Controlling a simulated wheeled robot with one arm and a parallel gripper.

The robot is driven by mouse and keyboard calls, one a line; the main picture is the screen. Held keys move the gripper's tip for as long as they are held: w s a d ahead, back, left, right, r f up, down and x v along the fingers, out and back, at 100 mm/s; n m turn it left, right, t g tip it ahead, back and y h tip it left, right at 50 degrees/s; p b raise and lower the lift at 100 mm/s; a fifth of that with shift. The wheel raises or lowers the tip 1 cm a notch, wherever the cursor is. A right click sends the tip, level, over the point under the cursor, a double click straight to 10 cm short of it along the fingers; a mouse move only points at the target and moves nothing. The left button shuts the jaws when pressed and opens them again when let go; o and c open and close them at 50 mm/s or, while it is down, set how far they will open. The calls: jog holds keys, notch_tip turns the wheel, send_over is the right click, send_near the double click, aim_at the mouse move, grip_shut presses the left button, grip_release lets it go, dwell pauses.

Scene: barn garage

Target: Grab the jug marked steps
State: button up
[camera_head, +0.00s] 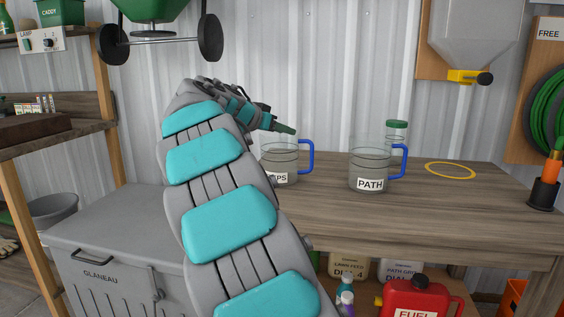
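A clear jug with a blue handle (279,160) stands on the wooden workbench (440,201). Its label is partly hidden by my arm and shows only "PS". A second clear jug, marked PATH (368,166), also with a blue handle, stands upright to its right. My arm reaches up from the bottom of the view and bends right at the top. My gripper (284,128) is at the upper rim of the partly hidden jug in the picture. I cannot tell whether it touches the jug or whether its fingers are apart.
A green-lidded jar (396,133) stands behind the PATH jug. A yellow ring (450,171) lies on the bench at right, near an orange-handled tool in a black holder (545,185). A grey chest (110,240) stands at left. A hopper with a yellow spout (468,77) hangs above.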

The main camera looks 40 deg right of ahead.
send_over(287, 158)
jog(key=d, duration=0.2)
jog(key=shift+a+f+p, duration=0.2)
jog(key=shift+f+p, duration=0.25)
jog(key=shift+f, duration=0.75)
jog(key=c, duration=0.6)
jog(key=shift+f, duration=0.15)
